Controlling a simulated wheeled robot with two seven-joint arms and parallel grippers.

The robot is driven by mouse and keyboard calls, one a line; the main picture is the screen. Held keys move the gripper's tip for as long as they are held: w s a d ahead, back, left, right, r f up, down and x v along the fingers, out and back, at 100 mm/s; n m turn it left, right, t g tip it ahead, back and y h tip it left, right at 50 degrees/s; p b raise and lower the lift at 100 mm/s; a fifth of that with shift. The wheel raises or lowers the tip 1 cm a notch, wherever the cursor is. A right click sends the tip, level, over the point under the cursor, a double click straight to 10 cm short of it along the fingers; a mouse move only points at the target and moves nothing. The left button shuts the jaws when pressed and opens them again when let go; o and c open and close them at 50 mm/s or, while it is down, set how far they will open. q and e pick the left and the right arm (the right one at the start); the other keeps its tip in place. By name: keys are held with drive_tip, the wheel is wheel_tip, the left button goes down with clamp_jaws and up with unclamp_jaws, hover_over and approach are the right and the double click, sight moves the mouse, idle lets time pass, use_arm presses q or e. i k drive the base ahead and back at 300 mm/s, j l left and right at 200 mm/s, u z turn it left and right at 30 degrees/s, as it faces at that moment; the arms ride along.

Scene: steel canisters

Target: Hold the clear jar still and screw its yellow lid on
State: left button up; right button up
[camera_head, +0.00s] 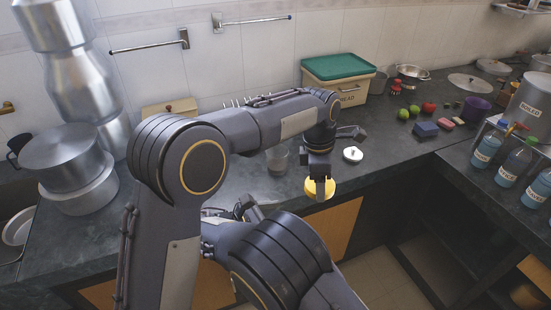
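The yellow lid (310,192) shows at the counter's front edge, directly below my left gripper (320,184). My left arm reaches in from the left and its gripper points down. A dark finger crosses the front of the lid. I cannot tell whether it grips the lid or whether the lid rests on the counter. A clear vessel (277,161), seemingly the jar, stands upright on the counter left of the lid, with its mouth open. My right gripper (246,208) is low, in front and left of the vessel, apart from it. My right arm partly hides it, so its opening is unclear.
Stacked pots (65,160) stand at the left and a green-lidded bread box (338,82) at the back. A small white lid (352,154) lies right of my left gripper. Several fruits and bottles are farther right. The counter (385,160) is clear between.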

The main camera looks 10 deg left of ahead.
sight(277, 156)
drive_tip(key=i+j, duration=0.75)
